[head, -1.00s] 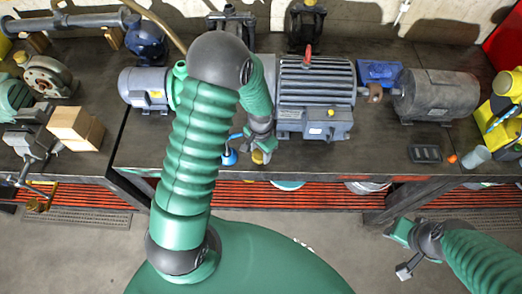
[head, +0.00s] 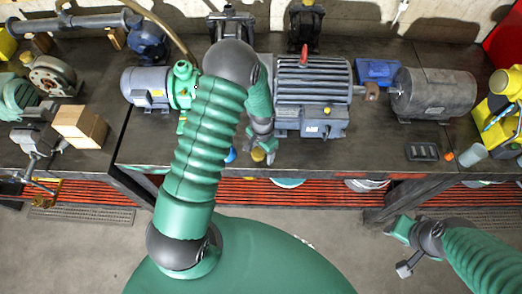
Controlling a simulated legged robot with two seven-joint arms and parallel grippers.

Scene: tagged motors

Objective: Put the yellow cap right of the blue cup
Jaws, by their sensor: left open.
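A small yellow cap (head: 258,154) is near the front edge of the bench, right at the tips of my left gripper (head: 261,150). The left gripper is open and points down over it; whether the fingers touch the cap is unclear. My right gripper (head: 401,250) is low on the right, over the floor in front of the bench. Its fingers look spread, with nothing between them.
A large grey motor (head: 314,95) stands just behind and right of the cap. A smaller motor (head: 147,87) and a dark motor (head: 434,94) flank it. A black tray (head: 422,152), an orange cap (head: 449,156) and a grey cup (head: 473,154) lie right. The bench front between is clear.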

